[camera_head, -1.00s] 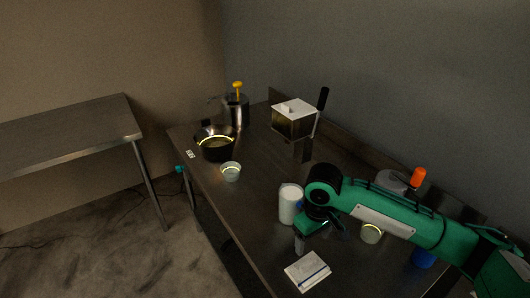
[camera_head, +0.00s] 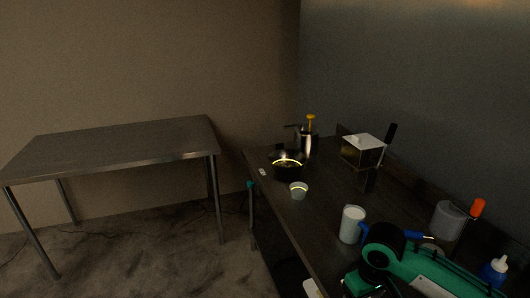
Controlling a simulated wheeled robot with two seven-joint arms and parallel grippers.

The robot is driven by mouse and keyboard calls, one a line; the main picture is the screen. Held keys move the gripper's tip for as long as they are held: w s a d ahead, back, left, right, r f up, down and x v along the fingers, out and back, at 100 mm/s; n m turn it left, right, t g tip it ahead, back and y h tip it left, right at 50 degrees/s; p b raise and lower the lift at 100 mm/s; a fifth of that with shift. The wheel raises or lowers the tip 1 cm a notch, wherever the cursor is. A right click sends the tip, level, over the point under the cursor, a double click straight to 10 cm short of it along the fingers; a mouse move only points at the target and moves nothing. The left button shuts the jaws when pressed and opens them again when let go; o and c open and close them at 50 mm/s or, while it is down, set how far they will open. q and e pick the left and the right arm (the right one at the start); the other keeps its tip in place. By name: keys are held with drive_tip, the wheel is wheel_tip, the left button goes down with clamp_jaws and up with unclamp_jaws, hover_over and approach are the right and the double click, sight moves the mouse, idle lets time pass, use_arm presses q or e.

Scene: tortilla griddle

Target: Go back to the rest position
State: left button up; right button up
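My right arm (camera_head: 428,272), green with a black joint, lies low across the bottom right corner of the head view. The visible part of my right gripper (camera_head: 356,285) is at the bottom edge, below a white mug with a blue handle (camera_head: 351,225). Its fingers are cut off or hidden, so its opening does not show. My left arm and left gripper are not in view.
The dark counter (camera_head: 320,210) holds a black pan (camera_head: 286,170), a small bowl (camera_head: 299,192), a steel pump dispenser (camera_head: 308,142), a boxy press (camera_head: 361,150), a grey canister (camera_head: 447,221) and bottles. A bare steel table (camera_head: 120,148) stands left. Floor between them is clear.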

drive_tip(key=s+a+f+t+y, duration=0.2)
drive_tip(key=s+a+f+y, duration=0.1)
drive_tip(key=s+a+f, duration=0.5)
drive_tip(key=s+d+f+m+t+h, duration=0.1)
drive_tip(key=s+d+f+m+h, duration=0.15)
drive_tip(key=s+d, duration=0.75)
drive_tip(key=s+a+f+g, duration=0.1)
drive_tip(key=s+f, duration=0.1)
drive_tip(key=f, duration=1.4)
drive_tip(key=s+a+f, duration=0.1)
drive_tip(key=f, duration=1.6)
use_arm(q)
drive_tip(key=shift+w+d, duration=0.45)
use_arm(e)
drive_tip(key=s+d+f, duration=0.2)
drive_tip(key=s+f, duration=0.7)
drive_tip(key=s+d+f+g, duration=0.1)
drive_tip(key=s+d+f, duration=0.1)
drive_tip(key=s+f, duration=0.7)
drive_tip(key=shift+s+n+h, duration=0.35)
drive_tip(key=shift+s, duration=0.1)
